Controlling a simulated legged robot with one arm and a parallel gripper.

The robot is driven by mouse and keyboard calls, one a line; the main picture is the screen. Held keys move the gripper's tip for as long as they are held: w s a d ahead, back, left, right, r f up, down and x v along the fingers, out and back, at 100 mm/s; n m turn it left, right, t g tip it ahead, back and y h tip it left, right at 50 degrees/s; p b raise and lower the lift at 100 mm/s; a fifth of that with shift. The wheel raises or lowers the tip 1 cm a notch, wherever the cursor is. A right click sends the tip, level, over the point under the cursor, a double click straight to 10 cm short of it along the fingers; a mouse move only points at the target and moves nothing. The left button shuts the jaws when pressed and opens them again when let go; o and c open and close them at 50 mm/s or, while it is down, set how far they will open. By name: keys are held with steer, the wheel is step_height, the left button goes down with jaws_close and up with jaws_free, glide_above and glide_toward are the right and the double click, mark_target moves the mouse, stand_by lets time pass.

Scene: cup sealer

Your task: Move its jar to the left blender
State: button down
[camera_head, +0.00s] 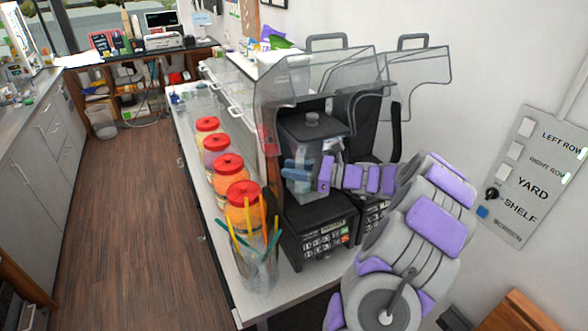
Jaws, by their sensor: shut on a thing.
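The left blender (322,238) is a black base with a keypad, standing on the counter under a clear raised cover. A clear jar with a dark lid (312,127) is upright over this base. I cannot tell whether its bottom rests on the base or is slightly above it. My gripper (297,169) reaches in from the right and is shut on the jar at its middle. My gripper hides part of the jar's side and its grip. A second blender (372,213) stands just to the right, partly hidden by my arm, with a black handle (396,133) showing.
Several jars with red lids (243,192) line the counter's left edge. A clear container of coloured straws (258,262) stands at the front. Clear covers (417,75) rise over the blenders. A sign panel (530,175) is on the right wall. The wooden floor at left is open.

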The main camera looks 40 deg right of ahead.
steer(key=shift+f, duration=0.3)
stand_by(0.9)
steer(key=c, duration=1)
jaws_free()
steer(key=shift+o, duration=0.9)
steer(key=shift+s+a, duration=0.1)
steer(key=shift+a, duration=0.05)
steer(key=shift+s+d, duration=0.3)
steer(key=shift+d, duration=0.05)
steer(key=v, duration=1.6)
steer(key=shift+s, duration=0.2)
steer(key=shift+d, duration=0.15)
